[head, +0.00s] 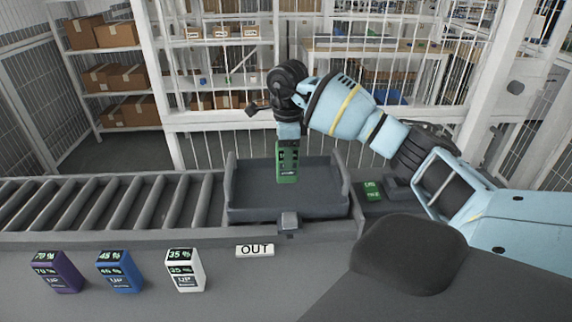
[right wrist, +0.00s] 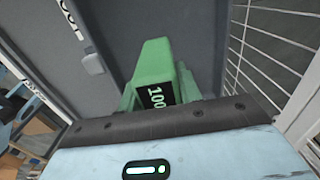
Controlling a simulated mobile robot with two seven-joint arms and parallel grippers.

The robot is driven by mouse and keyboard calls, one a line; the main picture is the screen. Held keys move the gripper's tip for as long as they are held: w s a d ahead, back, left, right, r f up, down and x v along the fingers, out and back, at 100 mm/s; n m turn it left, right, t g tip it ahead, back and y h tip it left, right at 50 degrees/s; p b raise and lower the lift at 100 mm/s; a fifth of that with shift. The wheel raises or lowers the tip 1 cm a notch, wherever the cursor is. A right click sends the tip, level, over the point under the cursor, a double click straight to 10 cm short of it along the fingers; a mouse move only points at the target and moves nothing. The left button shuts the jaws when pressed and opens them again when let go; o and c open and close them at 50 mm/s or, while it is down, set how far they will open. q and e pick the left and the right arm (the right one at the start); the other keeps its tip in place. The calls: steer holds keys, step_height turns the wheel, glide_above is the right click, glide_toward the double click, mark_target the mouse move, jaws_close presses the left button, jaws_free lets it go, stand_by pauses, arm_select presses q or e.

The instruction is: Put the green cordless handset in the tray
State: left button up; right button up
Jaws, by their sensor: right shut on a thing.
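The green handset (head: 287,165) hangs upright from my right gripper (head: 288,138), which is shut on its upper end. In the head view its lower end overlaps the inside of the dark grey tray (head: 246,205); I cannot tell whether it touches the tray floor. In the right wrist view the green handset (right wrist: 155,62) points away from the gripper, with a "100" display showing, over the grey tray floor. The tray sits at the right end of the roller conveyor. My left gripper is not in view.
Purple (head: 57,272), blue (head: 120,271) and white (head: 185,270) handsets stand on the near counter, left of an "OUT" sign (head: 255,250). A small green display (head: 372,191) is right of the tray. Rollers (head: 110,205) lie empty to the left; a white barred fence stands behind.

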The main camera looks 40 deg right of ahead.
steer(key=shift+w, duration=0.35)
steer(key=shift+f, duration=1.75)
steer(key=shift+s+f, duration=0.1)
steer(key=o, duration=1.1)
step_height(320, 180, up, 12)
steer(key=shift+r+p, duration=0.1)
steer(key=shift+p, duration=0.2)
